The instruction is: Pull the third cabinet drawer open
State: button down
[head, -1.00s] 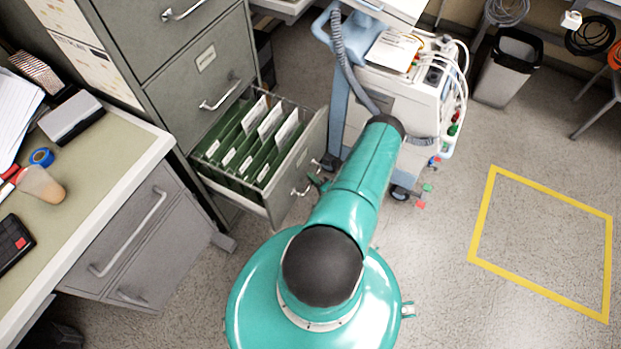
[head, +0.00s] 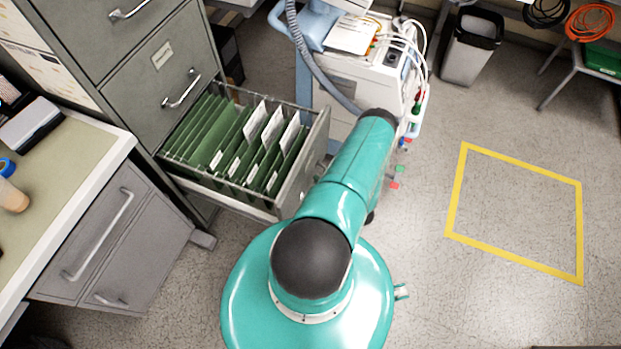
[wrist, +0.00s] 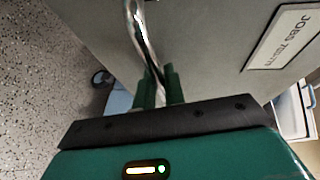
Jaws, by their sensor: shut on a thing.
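The third cabinet drawer (head: 307,155) stands well out from the grey filing cabinet (head: 158,62) in the head view, with green hanging folders and white labels (head: 256,122) inside. Its front also fills much of the wrist view (wrist: 215,45), with a label holder at the right. My gripper (wrist: 160,84) is shut on the drawer's curved metal handle (wrist: 138,32) in the wrist view. In the head view my teal arm hides the gripper and the handle.
A desk (head: 75,160) with a grey drawer unit stands at the left. A medical cart (head: 365,75) with hoses stands just behind my arm. A bin (head: 472,48) is at the back. The floor with a yellow taped outline (head: 452,205) is clear at the right.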

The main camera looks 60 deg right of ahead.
jog(key=shift+s+d, duration=0.2)
jog(key=shift+s, duration=2.05)
jog(key=c, duration=1.5)
grip_release()
jog(key=v, duration=1.3)
jog(key=shift+s+a, duration=0.15)
jog(key=shift+s, duration=0.2)
